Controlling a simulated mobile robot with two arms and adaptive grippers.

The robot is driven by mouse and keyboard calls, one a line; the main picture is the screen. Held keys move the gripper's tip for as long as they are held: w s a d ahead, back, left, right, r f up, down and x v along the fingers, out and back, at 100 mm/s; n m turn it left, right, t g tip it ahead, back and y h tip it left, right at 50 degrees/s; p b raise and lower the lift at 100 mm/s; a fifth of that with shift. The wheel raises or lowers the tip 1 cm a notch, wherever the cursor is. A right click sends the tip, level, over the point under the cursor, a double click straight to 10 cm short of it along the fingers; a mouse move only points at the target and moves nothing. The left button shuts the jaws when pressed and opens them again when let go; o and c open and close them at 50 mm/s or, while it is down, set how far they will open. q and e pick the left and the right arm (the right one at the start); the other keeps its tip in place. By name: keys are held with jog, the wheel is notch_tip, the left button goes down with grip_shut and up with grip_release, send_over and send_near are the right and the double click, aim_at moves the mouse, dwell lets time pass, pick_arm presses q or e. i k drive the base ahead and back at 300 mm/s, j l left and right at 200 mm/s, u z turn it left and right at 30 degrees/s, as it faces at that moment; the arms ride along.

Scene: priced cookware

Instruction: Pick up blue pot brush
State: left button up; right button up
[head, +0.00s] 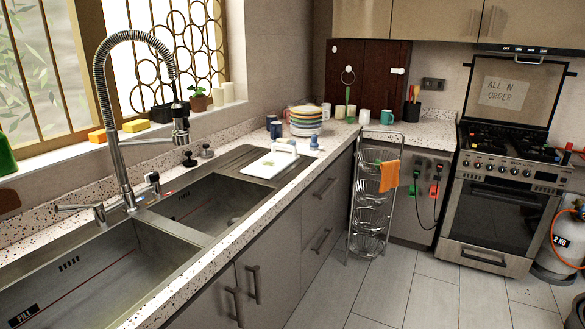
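A small blue item with a rounded top (314,143), which looks like the blue pot brush, stands on the speckled counter (330,150) near its front edge. It is just right of the white cutting board (268,165) and in front of the stacked plates (306,122). It is small in the head view, so its bristles cannot be made out. Neither of my grippers is in view.
A double sink (205,207) with a tall spring faucet (108,110) lies at the left. Dark mugs (276,129) stand behind the board. A wire basket rack (372,205) with an orange cloth (389,176) stands by the counter corner. The tiled floor (420,290) before the oven is clear.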

aim_at(313, 145)
jog(key=i+l+u, duration=0.1)
jog(key=i, duration=1.25)
jog(key=i+l+u, duration=0.1)
jog(key=u, duration=0.3)
jog(key=i+l+u, duration=0.1)
jog(key=l+u, duration=0.15)
jog(key=u, duration=0.2)
